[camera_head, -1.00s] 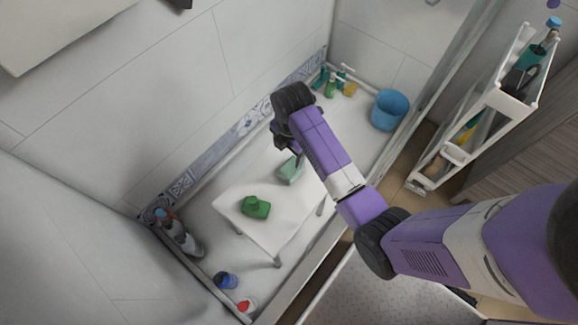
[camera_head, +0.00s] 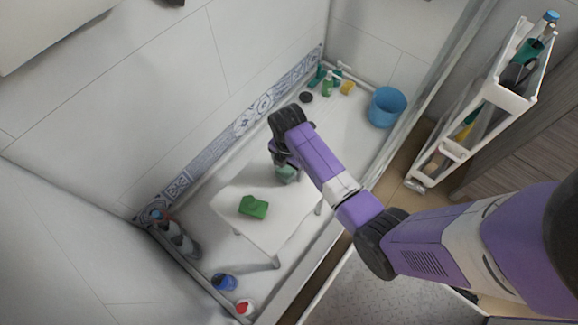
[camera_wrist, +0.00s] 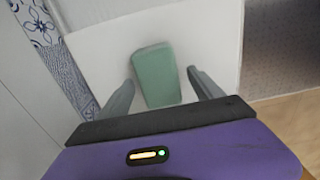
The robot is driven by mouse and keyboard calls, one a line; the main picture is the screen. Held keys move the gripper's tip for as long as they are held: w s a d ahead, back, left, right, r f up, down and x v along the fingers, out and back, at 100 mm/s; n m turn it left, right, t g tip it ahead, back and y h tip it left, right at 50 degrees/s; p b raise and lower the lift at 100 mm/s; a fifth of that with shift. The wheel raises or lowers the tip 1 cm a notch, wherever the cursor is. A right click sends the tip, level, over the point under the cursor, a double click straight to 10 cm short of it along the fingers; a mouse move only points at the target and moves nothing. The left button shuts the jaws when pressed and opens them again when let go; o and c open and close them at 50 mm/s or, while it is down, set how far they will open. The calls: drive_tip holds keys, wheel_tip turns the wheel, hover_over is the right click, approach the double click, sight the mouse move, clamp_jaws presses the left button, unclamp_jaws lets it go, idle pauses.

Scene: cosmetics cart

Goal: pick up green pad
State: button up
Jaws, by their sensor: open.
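A pale green pad (camera_wrist: 156,77) lies on the white table (camera_wrist: 112,56) in the wrist view. The two fingers of my open gripper (camera_wrist: 157,88) reach toward it, one on each side, with a gap on the right. In the head view my gripper (camera_head: 284,160) is over the far end of the white table (camera_head: 238,186), and the pale green pad (camera_head: 287,174) shows partly below it. A darker green sponge-like block (camera_head: 254,207) lies nearer on the same table.
A blue bucket (camera_head: 386,107) and several bottles (camera_head: 328,85) stand at the back of the shower tray. Dark bottles (camera_head: 174,238) stand at the left. A white cart (camera_head: 513,99) is at the right. A glass edge runs along the tray's front.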

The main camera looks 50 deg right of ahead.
sight(288, 167)
drive_tip(key=c, duration=1.4)
drive_tip(key=shift+r, duration=0.1)
drive_tip(key=shift+r+p, duration=2.75)
drive_tip(key=shift+r, duration=7.2)
